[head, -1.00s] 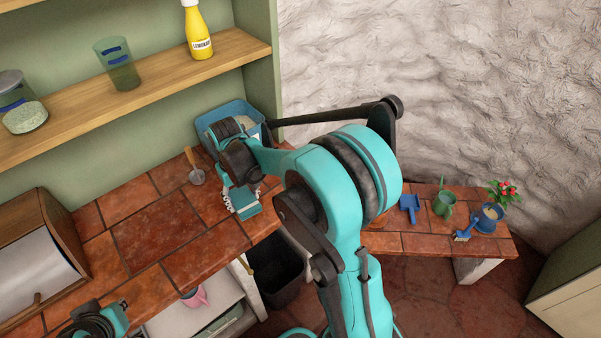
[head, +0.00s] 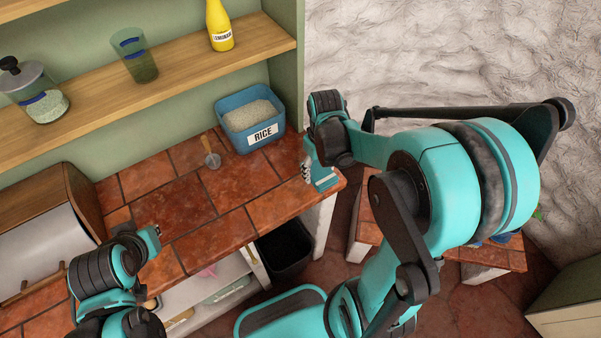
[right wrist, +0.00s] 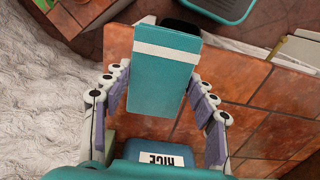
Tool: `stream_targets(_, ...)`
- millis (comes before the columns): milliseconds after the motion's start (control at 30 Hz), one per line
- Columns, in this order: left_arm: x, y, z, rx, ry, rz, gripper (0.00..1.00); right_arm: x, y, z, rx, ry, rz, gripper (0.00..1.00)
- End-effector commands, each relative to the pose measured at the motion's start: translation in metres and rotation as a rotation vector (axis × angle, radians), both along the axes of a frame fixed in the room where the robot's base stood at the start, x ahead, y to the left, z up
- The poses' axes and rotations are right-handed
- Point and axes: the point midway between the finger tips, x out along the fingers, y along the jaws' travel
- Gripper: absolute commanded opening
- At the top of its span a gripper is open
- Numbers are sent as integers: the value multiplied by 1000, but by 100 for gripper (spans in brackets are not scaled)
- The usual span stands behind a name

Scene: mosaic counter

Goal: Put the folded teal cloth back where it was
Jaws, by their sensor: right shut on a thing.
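The folded teal cloth (right wrist: 165,75) is a flat rectangle with a white stripe in the right wrist view. My right gripper (right wrist: 161,90) is shut on it, with a finger along each side. In the head view, the right gripper (head: 315,177) is at the right end of the tiled counter, and only a small part of the cloth (head: 327,184) shows below it. My left gripper (head: 150,240) is over the counter's front left; its fingers do not show clearly enough to tell open from shut.
A blue rice tub (head: 226,120) stands at the counter's back right, with a small scoop (head: 210,155) beside it. A wooden bread box (head: 85,200) stands at the left. A shelf (head: 160,80) holds a lemonade bottle, a glass and a jar. The middle counter is clear.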

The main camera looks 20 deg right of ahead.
Motion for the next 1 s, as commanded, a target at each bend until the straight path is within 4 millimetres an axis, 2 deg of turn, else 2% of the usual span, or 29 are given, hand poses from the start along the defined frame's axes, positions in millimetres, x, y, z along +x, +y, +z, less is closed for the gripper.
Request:
stream_targets(33,0,0,-7,0,0,0,0,12,6,-11,0,0,4,31)
stream_targets(100,0,0,-11,0,0,0,0,27,14,-21,0,0,3,31)
stream_targets(300,0,0,-17,0,0,0,0,55,28,-38,0,0,1,31)
stream_targets(467,0,0,-18,0,0,0,0,60,31,-44,0,0,-2,31)
stream_targets(733,0,0,-31,0,0,0,0,60,31,-81,0,0,-2,31)
stream_targets(1000,0,0,-30,0,0,0,0,60,31,-81,0,0,-2,31)
